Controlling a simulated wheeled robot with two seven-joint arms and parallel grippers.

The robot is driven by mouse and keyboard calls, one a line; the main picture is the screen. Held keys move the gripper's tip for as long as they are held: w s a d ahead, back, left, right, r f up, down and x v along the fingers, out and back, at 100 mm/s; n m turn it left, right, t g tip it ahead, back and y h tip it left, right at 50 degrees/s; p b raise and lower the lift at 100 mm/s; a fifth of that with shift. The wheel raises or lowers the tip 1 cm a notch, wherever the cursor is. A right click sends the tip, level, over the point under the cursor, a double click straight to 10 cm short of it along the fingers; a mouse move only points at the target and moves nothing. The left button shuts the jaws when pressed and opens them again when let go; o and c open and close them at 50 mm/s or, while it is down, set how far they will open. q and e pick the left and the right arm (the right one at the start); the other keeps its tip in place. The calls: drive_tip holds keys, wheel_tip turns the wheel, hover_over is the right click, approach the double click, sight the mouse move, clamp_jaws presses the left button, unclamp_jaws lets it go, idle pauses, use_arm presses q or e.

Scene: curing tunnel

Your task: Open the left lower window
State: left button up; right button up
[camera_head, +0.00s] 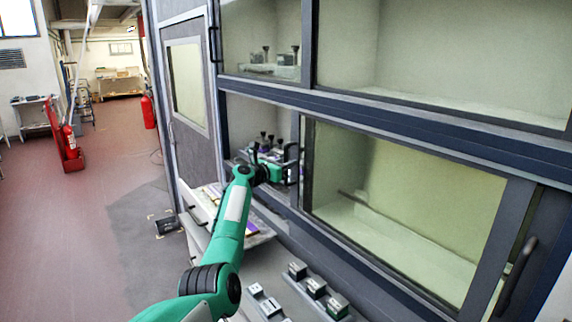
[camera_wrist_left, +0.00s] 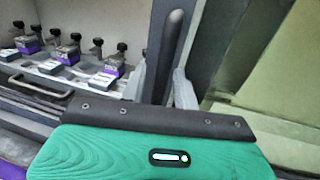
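The left lower window (camera_head: 306,165) has its dark upright edge at mid-picture in the head view, beside the right pane. The space left of this edge looks clear of glass, with fixtures showing inside. My left gripper (camera_head: 286,166) is at this edge. In the left wrist view, a dark upright handle (camera_wrist_left: 173,42) stands between the two grey fingers of my left gripper (camera_wrist_left: 160,80). The right finger is close against the handle. Whether both fingers press on it is unclear. My right gripper is not in view.
Several fixtures with black knobs and purple bases (camera_wrist_left: 68,52) sit inside, left of the handle. The right lower pane (camera_head: 410,200) has a handle (camera_head: 516,275) at its right edge. A ledge with small blocks (camera_head: 316,287) lies below. Open floor (camera_head: 90,215) is at left.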

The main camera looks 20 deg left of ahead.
use_arm(q)
drive_tip(key=shift+s+a, duration=0.1)
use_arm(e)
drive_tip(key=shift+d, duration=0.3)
use_arm(q)
drive_tip(key=b+v, duration=0.3)
drive_tip(key=v, duration=1)
drive_tip(key=shift+s+b, duration=0.25)
drive_tip(key=shift+b, duration=0.05)
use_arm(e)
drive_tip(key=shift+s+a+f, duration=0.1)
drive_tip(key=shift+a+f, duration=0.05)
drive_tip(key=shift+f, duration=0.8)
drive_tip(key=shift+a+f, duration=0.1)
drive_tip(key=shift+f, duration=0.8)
use_arm(q)
drive_tip(key=shift+a, duration=0.1)
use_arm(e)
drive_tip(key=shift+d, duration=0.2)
